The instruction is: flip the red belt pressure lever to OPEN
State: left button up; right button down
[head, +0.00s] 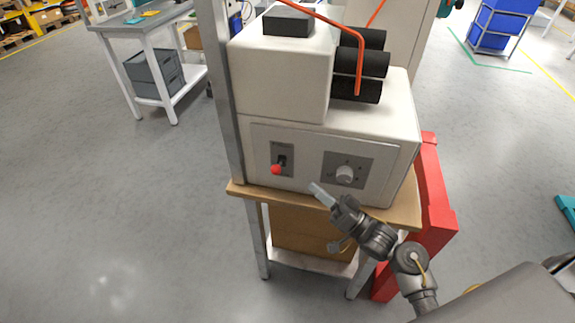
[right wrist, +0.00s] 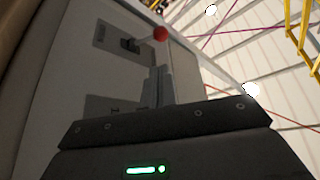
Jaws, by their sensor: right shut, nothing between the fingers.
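The red-knobbed lever (head: 277,169) sits on a dark plate on the front of a cream machine (head: 284,82), its red ball at the lower end of the slot, pointing down in the head view. It also shows in the right wrist view (right wrist: 160,34), beyond my fingertips. My right gripper (head: 321,194) is shut and empty, in front of the machine, below and right of the lever and apart from it. In the right wrist view its fingers (right wrist: 160,85) point up the panel. My left gripper is not in view. The lettering beside the lever is too small to read.
A dial knob (head: 344,174) is on a grey plate right of the lever. Black rollers (head: 360,65) and a red-orange bent rod (head: 358,60) are above. The machine stands on a wooden-topped table (head: 240,189) with a metal post (head: 221,90) at left. A red box (head: 433,200) stands at right.

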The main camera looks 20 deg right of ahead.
aim_at(278, 167)
jog(key=shift+d+r+y, duration=0.1)
jog(key=shift+r+y, duration=0.1)
jog(key=shift+y, duration=0.1)
jog(key=p+x, duration=0.3)
jog(key=x, duration=0.7)
dwell(0.4)
